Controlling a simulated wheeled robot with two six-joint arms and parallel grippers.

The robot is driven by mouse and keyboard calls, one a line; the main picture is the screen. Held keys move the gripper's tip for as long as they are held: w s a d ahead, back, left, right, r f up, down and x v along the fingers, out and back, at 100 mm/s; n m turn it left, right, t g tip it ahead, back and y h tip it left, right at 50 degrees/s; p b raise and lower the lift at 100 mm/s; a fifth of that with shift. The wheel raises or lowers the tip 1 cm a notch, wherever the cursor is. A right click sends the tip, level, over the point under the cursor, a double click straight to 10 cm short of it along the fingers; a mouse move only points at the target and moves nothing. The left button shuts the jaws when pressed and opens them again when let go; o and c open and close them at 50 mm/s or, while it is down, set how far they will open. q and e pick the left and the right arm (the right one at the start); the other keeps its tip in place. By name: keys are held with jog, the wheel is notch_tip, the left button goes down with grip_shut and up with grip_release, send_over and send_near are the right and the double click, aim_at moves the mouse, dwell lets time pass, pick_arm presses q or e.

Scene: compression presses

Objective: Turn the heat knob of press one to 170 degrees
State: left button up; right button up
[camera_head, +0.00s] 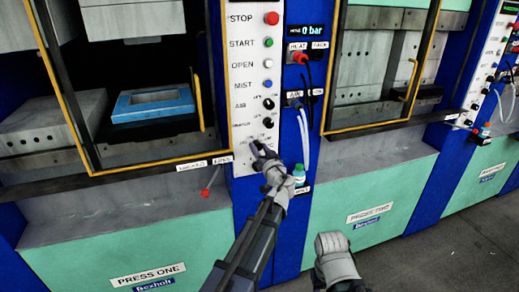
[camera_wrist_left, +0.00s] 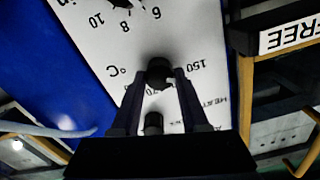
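The control panel of press one (camera_head: 252,60) stands upright left of centre in the head view. My left gripper (camera_head: 262,150) is at the panel's bottom end. In the left wrist view, where the lettering is inverted, the dark heat knob (camera_wrist_left: 160,71) sits between the two fingertips of my left gripper (camera_wrist_left: 160,80). The fingers flank it with no clear gap. The printed scale (camera_wrist_left: 203,65) shows 150, a partly hidden 170 and °C. A small pale mark is on the knob, but its exact setting cannot be read. My right gripper is not seen, only a grey part of my right arm.
Another dark knob (camera_wrist_left: 153,123) shows between the fingers, nearer the gripper's body. Cables (camera_head: 303,135) hang right of the panel.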

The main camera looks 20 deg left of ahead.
pick_arm(q)
grip_shut()
jog(key=shift+m, duration=0.4)
jog(key=m, duration=0.3)
jog(key=shift+m, duration=0.4)
jog(key=m, duration=0.4)
jog(key=shift+d+f+m, duration=0.1)
jog(key=shift+m, duration=0.2)
jog(key=m, duration=0.4)
jog(key=shift+f+m, duration=0.1)
jog(key=shift+m, duration=2.3)
jog(key=shift+o, duration=2.4)
grip_release()
